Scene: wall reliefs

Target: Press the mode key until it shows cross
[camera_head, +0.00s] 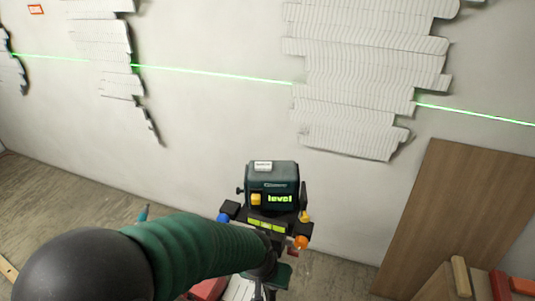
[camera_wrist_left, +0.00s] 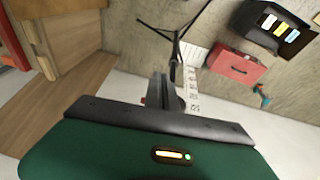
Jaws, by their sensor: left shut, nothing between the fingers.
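The laser level (camera_head: 272,184) is a dark teal box on a tripod in the head view. Its display (camera_head: 280,198) reads "level" in green letters. A yellow key (camera_head: 256,199) sits left of the display and is uncovered. My left arm comes in from the lower left and ends just below the device, by the tripod head. My left gripper (camera_wrist_left: 165,92) is shut and empty in the left wrist view; its tips are hard to make out in the head view. The device's face does not show in the wrist view. My right gripper is out of view.
A green laser line (camera_head: 210,73) crosses the white wall and its ribbed reliefs (camera_head: 365,75). Orange (camera_head: 301,242) and blue (camera_head: 223,218) knobs flank the tripod head. A brown board (camera_head: 445,210) leans at right. A red case (camera_wrist_left: 235,65) lies on the floor near the tripod legs (camera_wrist_left: 176,45).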

